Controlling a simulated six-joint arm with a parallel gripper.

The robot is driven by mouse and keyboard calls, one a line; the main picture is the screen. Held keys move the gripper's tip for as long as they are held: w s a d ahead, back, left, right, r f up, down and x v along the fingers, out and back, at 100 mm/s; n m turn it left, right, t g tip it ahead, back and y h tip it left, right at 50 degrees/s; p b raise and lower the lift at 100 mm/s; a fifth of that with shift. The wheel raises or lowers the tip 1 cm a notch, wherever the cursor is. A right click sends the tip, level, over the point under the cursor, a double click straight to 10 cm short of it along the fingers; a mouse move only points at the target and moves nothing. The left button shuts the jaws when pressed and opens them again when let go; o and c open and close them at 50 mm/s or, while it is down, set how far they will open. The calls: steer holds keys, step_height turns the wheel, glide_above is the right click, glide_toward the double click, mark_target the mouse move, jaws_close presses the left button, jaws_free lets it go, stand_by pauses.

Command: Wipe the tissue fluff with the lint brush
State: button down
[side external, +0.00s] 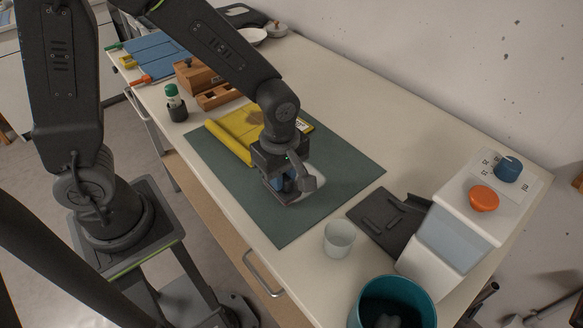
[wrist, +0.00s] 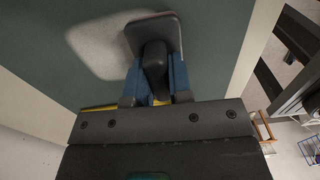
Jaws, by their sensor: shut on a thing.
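My gripper (side external: 286,185) is low over the dark green mat (side external: 345,165). In the wrist view its blue fingers (wrist: 154,78) are shut on the dark handle of the lint brush (wrist: 153,58). The brush's flat, grey-edged head extends beyond the fingertips. A pale, rounded patch (wrist: 97,45), perhaps the tissue fluff, lies on the mat beside the brush head. It also shows beside the gripper in the side view (side external: 316,191), partly hidden. I cannot tell whether the brush touches it.
A yellow folded cloth (side external: 233,133) lies behind the gripper on the mat. A teal bin (side external: 393,300) is at the front. The mat's front part is clear.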

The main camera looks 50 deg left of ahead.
steer(key=shift+s, duration=0.5)
steer(key=shift+w, duration=5.15)
steer(key=shift+w+d, duration=0.15)
steer(key=shift+w, duration=0.05)
steer(key=shift+d, duration=0.4)
steer(key=shift+s+d, duration=0.15)
steer(key=shift+s, duration=5.2)
steer(key=shift+w+f, duration=0.1)
steer(key=shift+w, duration=5.3)
step_height(320, 180, up, 8)
steer(key=shift+s, duration=0.15)
